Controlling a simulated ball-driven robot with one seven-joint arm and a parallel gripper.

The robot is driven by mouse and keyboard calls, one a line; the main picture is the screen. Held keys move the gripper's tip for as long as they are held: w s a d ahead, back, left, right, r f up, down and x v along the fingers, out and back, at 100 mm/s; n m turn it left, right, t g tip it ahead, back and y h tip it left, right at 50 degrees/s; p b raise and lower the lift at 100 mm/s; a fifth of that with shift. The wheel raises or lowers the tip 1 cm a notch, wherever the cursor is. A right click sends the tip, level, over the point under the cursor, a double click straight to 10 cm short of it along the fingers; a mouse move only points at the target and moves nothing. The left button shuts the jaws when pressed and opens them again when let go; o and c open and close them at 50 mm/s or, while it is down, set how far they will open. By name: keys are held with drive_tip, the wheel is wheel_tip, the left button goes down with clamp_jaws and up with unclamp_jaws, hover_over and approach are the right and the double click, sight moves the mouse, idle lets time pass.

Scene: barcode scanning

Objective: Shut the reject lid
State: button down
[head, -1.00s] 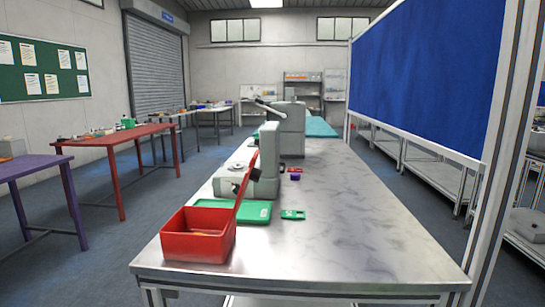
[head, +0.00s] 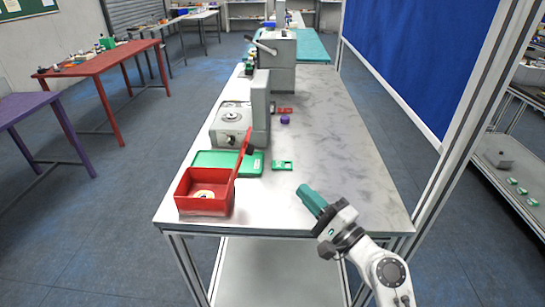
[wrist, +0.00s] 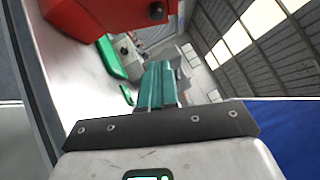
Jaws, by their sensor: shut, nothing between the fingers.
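The red reject box (head: 204,205) stands at the near left corner of the table, with a pale round thing inside it. Its red lid (head: 243,156) stands open, tilted up from the box's right side, with a dark knob near its edge. My gripper (head: 304,190) has teal fingers, shut and empty, above the table's near edge, to the right of the box and apart from it. In the wrist view the shut fingers (wrist: 156,85) point along the table, and a red surface with a dark knob, seemingly the lid (wrist: 112,14), fills the upper left.
A green tray (head: 222,157) lies behind the box, and a small green piece (head: 282,165) lies to its right. A grey machine (head: 240,118) stands farther back, with a purple piece (head: 285,119) beside it. The table's right half is clear. A post and blue panel (head: 420,50) border the right.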

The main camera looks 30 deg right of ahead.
drive_tip(key=a+p+x, duration=0.1)
drive_tip(key=p+x, duration=0.1)
drive_tip(key=x, duration=0.4)
drive_tip(key=a+p+x, duration=0.1)
drive_tip(key=p+x, duration=0.2)
drive_tip(key=x, duration=0.3)
drive_tip(key=shift+a+r, duration=0.4)
drive_tip(key=shift+r, duration=0.05)
drive_tip(key=shift+d+r, duration=0.1)
